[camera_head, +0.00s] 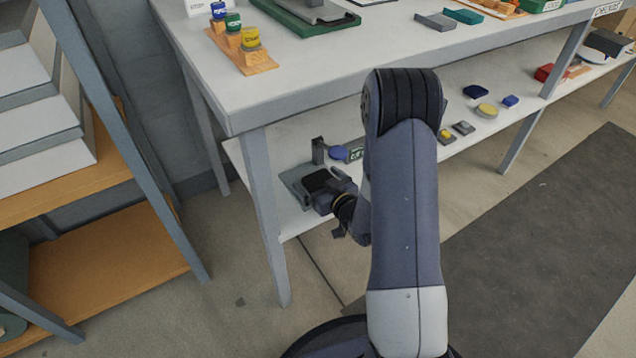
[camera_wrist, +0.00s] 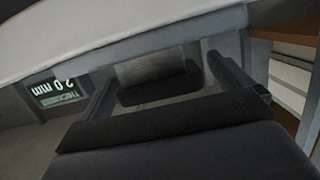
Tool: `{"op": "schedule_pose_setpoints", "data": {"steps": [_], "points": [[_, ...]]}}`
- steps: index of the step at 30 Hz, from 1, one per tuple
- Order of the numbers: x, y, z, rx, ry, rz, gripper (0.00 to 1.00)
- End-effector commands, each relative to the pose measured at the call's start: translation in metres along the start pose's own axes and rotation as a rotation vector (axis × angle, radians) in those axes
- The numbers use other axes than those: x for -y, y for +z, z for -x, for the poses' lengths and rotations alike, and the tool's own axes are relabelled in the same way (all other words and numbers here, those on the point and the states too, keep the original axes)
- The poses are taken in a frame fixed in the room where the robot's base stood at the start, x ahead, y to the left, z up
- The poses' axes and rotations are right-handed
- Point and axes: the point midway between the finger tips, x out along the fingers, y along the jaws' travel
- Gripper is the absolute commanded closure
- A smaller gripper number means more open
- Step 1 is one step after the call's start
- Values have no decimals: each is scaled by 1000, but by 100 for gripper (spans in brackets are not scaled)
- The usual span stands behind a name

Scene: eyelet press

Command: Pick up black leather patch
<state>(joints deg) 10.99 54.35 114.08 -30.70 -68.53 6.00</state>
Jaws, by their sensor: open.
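The black leather patch appears as a dark flat piece (camera_head: 316,179) on a grey base plate (camera_head: 289,178) on the lower shelf. In the wrist view a black, rounded-edged piece (camera_wrist: 160,92), apparently the patch, lies between the fingers, with a grey part covering some of it. My gripper (camera_head: 325,190) reaches in low at the shelf's left end, close beside the dark piece. In the wrist view my gripper (camera_wrist: 160,72) is open, one finger on each side of the piece. No contact is visible between fingers and piece. My arm hides part of the shelf.
A grey upright (camera_head: 318,150), a blue disc (camera_head: 339,153) and a small display (camera_head: 356,154) stand just behind. The display reads 2.0 mm, upside down, in the wrist view (camera_wrist: 58,88). The tabletop (camera_head: 300,75) overhangs the shelf, and a table leg (camera_head: 265,215) stands left.

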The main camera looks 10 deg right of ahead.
Motion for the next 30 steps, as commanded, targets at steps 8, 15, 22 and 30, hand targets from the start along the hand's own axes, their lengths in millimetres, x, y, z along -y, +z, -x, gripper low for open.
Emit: {"op": "schedule_pose_setpoints", "data": {"steps": [8, 15, 22, 30], "points": [[0, 0, -5, 1, 1, 0, 2], [0, 0, -5, 1, 1, 0, 21], [0, 0, -4, 1, 1, 0, 39], [0, 0, -4, 0, 1, 0, 53]]}}
